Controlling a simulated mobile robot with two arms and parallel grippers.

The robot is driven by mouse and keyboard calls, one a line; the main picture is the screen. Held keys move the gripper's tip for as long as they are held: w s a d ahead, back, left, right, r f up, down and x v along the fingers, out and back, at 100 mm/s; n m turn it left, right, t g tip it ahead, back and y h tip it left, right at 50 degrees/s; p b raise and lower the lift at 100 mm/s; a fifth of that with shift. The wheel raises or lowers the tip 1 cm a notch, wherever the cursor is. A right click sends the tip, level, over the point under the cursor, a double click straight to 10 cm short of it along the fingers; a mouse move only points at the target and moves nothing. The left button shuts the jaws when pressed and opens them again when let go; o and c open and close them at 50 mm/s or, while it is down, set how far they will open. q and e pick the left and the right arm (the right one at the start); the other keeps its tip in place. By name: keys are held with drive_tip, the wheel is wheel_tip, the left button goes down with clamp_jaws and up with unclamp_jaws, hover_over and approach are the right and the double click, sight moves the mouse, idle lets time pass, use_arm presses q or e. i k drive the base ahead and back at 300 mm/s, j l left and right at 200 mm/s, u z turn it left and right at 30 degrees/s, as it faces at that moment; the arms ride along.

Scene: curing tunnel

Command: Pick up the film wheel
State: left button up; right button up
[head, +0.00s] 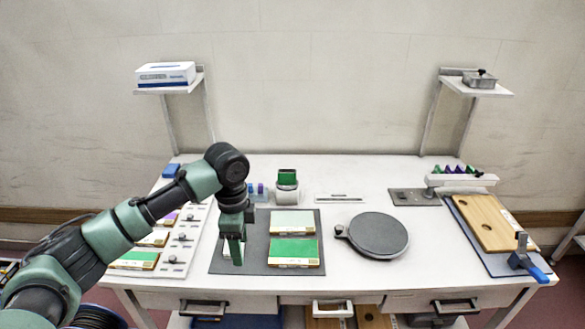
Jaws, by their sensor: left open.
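I cannot pick out the film wheel for certain. My left gripper (233,262) points down over the left part of a dark grey mat (262,222). It is open, and its fingers hide part of the mat. Something small and pale shows beside the fingers, too hidden to name. My right gripper is not in view.
A round dark plate (378,235) lies right of the mat. A white rack (178,248) is left. Wooden boards (482,222) and a blue-handled clamp (528,262) are right. The front centre table is clear.

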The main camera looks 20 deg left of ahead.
sight(287, 181)
drive_tip(key=i, duration=1.35)
